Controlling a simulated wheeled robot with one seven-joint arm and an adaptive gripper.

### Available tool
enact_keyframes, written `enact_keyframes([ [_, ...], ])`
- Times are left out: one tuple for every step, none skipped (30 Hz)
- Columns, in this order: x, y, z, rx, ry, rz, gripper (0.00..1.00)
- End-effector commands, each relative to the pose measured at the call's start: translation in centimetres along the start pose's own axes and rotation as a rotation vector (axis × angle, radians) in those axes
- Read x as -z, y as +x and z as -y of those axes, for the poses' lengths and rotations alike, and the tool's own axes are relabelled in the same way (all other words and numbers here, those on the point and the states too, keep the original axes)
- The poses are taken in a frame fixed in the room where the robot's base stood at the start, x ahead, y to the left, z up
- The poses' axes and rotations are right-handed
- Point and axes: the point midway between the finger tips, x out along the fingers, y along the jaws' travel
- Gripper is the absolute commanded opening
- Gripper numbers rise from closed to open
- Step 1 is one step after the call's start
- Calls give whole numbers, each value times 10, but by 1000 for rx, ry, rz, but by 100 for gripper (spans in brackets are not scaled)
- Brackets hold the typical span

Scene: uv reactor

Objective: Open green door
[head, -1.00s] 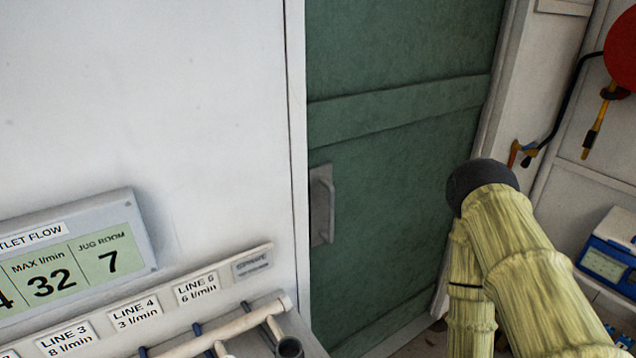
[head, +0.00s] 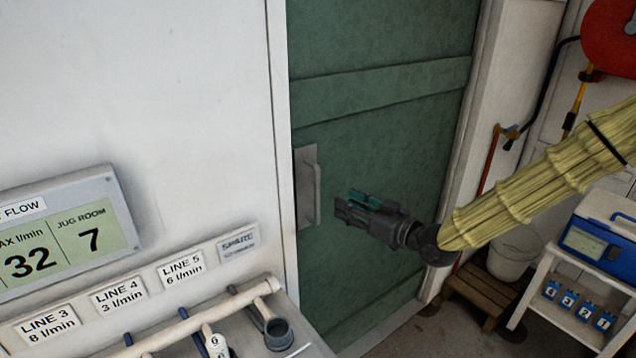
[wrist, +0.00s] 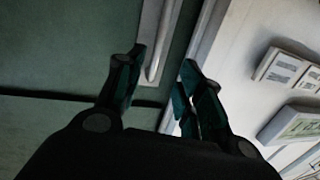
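The green door (head: 385,135) stands shut in its white frame and fills the middle of the head view. Its grey upright pull handle (head: 315,188) is at the door's left edge. My gripper (head: 345,204) is in front of the door, just right of the handle, with its fingers pointing left towards it. In the wrist view my gripper (wrist: 158,75) has its two fingers apart with nothing between them. The handle (wrist: 156,45) shows beyond and between the fingertips there. I cannot tell whether a finger touches it.
A white wall with a flow display (head: 70,235) is left of the door. Below it, a labelled pipe rack (head: 190,320) juts out near the door's lower left. At right are a wooden step (head: 485,290), a white bucket (head: 512,255) and a stand with a blue device (head: 600,235).

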Motion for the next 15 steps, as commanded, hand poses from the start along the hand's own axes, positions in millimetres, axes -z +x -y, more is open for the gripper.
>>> enact_keyframes([
  [12, 1, -2, 6, -19, -25, 37],
  [17, 1, -3, 10, -27, -35, 37],
  [22, 2, -3, 14, -35, -45, 37],
  [25, 3, -3, 16, -40, -50, 37],
  [26, 4, -3, 18, -42, -53, 37],
  [28, 6, -2, 19, -44, -55, 37],
  [28, 9, -3, 19, -45, -55, 37],
  [29, 11, -3, 18, -45, -55, 37],
  [29, 16, -3, 18, -45, -55, 37],
  [29, 20, -2, 18, -46, -54, 37],
  [29, 24, -2, 19, -45, -53, 37],
  [30, 30, -1, 19, -44, -53, 37],
  [30, 35, -2, 19, -44, -54, 37],
  [31, 40, -2, 18, -44, -53, 37],
  [30, 47, -1, 19, -44, -52, 37],
])
